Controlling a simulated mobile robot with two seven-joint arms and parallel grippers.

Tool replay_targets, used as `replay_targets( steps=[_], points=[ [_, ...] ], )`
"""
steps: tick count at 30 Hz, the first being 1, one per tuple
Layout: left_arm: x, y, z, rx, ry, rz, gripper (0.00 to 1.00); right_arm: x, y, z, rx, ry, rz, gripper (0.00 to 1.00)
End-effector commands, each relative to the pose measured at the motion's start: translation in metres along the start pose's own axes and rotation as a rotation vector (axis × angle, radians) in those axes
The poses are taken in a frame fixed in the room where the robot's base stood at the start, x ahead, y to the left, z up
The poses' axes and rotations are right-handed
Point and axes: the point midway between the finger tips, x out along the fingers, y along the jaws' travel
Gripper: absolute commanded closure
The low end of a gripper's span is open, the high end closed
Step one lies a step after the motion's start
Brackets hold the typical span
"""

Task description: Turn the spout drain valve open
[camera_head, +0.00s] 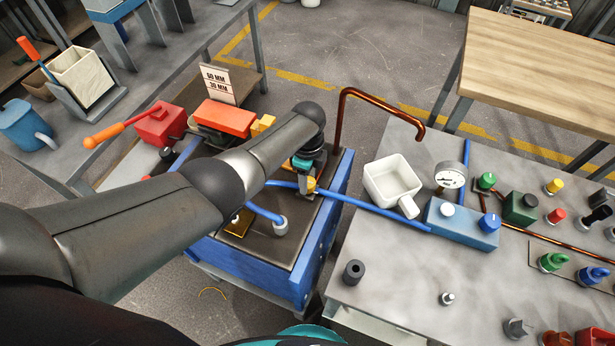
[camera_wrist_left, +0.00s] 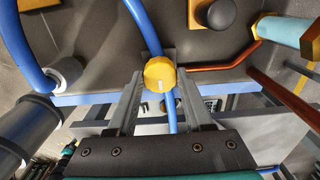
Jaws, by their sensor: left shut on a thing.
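A yellow faceted knob (camera_head: 311,184), which looks like the drain valve, sits on the blue hose line at the right edge of the blue-sided bench. It also shows in the left wrist view (camera_wrist_left: 160,73), between my fingertips. My left gripper (camera_head: 306,177) reaches down to it from above and is shut on it. In the left wrist view, the two grey fingers of my left gripper (camera_wrist_left: 160,84) lie on either side of the knob. The blue hose (camera_wrist_left: 147,28) runs behind the knob. My forearm hides part of the bench, and my right gripper is not seen.
A copper pipe (camera_head: 338,115) rises just behind the gripper. A white square cup (camera_head: 391,181), a pressure gauge (camera_head: 450,176) and a blue valve block (camera_head: 460,223) stand on the grey table at right. A red-orange box (camera_head: 225,117) stands at the bench's back.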

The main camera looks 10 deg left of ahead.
Motion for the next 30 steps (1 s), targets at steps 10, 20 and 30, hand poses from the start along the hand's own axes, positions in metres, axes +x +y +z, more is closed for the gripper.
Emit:
replay_targets(
  steps=[10,20,30],
  points=[
    [-0.0002,-0.0003,-0.0016,0.016,0.003,-0.001,1.00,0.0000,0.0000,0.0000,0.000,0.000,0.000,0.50],
    [-0.0001,-0.0002,-0.0012,0.015,0.002,-0.001,0.29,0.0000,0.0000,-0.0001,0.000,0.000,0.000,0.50],
    [-0.0005,0.0000,-0.0003,0.013,0.001,0.000,0.19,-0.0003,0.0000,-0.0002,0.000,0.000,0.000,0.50]
  ],
)
